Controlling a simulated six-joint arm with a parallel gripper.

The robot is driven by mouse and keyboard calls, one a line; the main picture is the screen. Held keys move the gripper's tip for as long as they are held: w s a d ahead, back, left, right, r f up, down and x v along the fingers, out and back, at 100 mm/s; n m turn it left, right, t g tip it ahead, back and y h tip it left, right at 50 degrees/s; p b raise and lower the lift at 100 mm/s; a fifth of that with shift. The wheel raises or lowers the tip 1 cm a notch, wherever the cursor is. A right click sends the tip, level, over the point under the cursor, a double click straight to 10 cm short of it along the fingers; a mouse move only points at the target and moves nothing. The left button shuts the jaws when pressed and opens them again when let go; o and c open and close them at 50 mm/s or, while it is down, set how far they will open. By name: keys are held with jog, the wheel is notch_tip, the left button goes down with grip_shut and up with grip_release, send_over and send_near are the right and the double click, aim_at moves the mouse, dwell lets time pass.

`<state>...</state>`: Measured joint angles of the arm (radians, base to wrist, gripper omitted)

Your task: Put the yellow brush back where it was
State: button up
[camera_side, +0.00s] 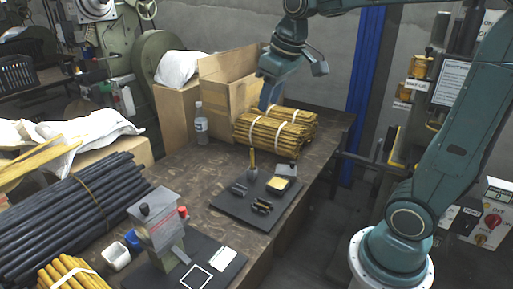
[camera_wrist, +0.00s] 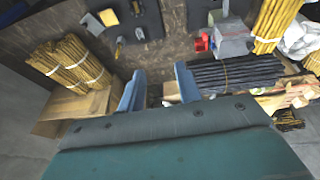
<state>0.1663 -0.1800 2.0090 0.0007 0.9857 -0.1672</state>
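A thin upright yellow thing (camera_side: 252,160), which looks like the yellow brush, stands on the dark mat (camera_side: 230,207) in the middle of the table. Its lower end is at a small grey piece, and I cannot tell if it sits in a holder. It seems to show in the wrist view (camera_wrist: 119,46) too, small and unclear. My gripper (camera_side: 268,96) is above the far part of the table, by the cardboard box and the yellow rod bundles, well away from the brush. In the wrist view its two blue fingers (camera_wrist: 160,88) are apart with nothing between them.
The mat also bears a yellow block (camera_side: 278,184), and several small dark cylinders (camera_side: 262,206). Yellow rod bundles (camera_side: 268,133), an open cardboard box (camera_side: 228,85) and a bottle (camera_side: 201,124) stand behind. A grey press (camera_side: 158,226) and black rods (camera_side: 75,215) are at left.

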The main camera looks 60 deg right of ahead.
jog(key=s+a+f+t, duration=0.1)
jog(key=s+a+f, duration=0.1)
jog(key=s, duration=0.5)
jog(key=s+a+f, duration=0.2)
jog(key=s+a, duration=0.1)
jog(key=s, duration=0.5)
jog(key=shift+s+a+t+y, duration=0.25)
jog(key=shift+a+t+y, duration=0.05)
jog(key=shift+t, duration=0.1)
